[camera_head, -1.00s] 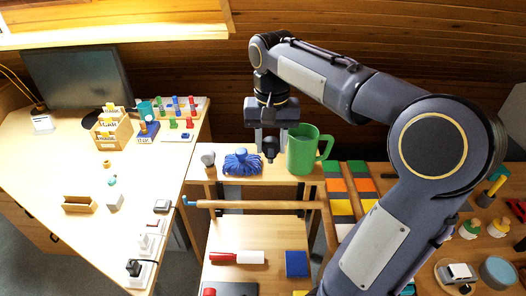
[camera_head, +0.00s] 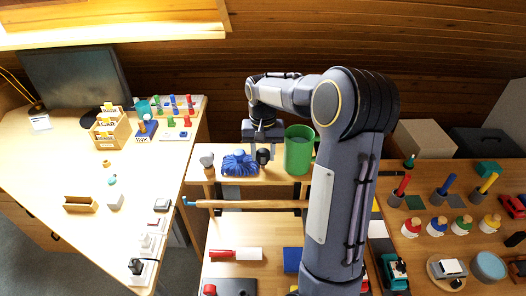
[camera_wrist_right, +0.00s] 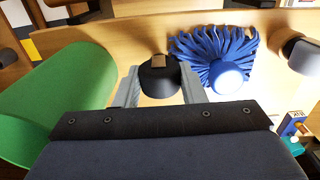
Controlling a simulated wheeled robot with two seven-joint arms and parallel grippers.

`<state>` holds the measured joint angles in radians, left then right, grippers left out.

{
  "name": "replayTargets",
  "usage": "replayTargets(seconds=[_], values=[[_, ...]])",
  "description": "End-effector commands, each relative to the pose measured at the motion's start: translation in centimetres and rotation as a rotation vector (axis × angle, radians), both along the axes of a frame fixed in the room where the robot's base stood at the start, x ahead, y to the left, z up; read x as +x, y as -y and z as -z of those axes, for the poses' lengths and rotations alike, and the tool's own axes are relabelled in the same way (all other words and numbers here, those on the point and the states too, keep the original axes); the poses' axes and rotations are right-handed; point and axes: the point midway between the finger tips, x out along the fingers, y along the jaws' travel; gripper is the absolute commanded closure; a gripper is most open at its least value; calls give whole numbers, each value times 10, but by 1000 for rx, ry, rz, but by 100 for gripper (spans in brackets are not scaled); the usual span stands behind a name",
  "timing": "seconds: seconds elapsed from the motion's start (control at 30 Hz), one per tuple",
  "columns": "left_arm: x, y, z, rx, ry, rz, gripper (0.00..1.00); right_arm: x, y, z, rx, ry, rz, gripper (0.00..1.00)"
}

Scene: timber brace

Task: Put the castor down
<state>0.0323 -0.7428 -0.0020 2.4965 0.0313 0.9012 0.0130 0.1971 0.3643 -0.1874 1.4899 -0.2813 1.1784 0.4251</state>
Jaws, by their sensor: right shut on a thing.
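The castor is a small black piece with a brownish top end (camera_wrist_right: 160,78), between the two grey fingers of my right gripper (camera_wrist_right: 158,88) in the right wrist view. In the head view the dark castor (camera_head: 263,157) hangs under my right gripper (camera_head: 263,147), which is shut on it. It is at the small wooden shelf top (camera_head: 225,177), between a blue mop-like bundle and a green jug. I cannot tell whether the castor touches the wood. My left gripper is not in view.
The blue bundle (camera_head: 240,165) is close on the castor's left, and the green jug (camera_head: 299,152) close on its right. A small grey-headed item (camera_head: 207,161) stands at the shelf's left end. A wooden rod (camera_head: 250,204) runs along the front.

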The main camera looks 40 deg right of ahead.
Motion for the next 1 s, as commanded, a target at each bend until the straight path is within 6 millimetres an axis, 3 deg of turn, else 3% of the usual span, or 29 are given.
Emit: replayTargets(seconds=[0.4,0.43,0.6,0.87,1.0], values=[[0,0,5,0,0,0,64,0,0,7,0,0,0,92],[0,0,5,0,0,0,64,0,0,7,0,0,0,62],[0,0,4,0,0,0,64,0,0,6,0,0,0,42],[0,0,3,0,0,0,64,0,0,5,0,0,0,42],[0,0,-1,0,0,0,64,1,0,-5,-1,3,0,42]])
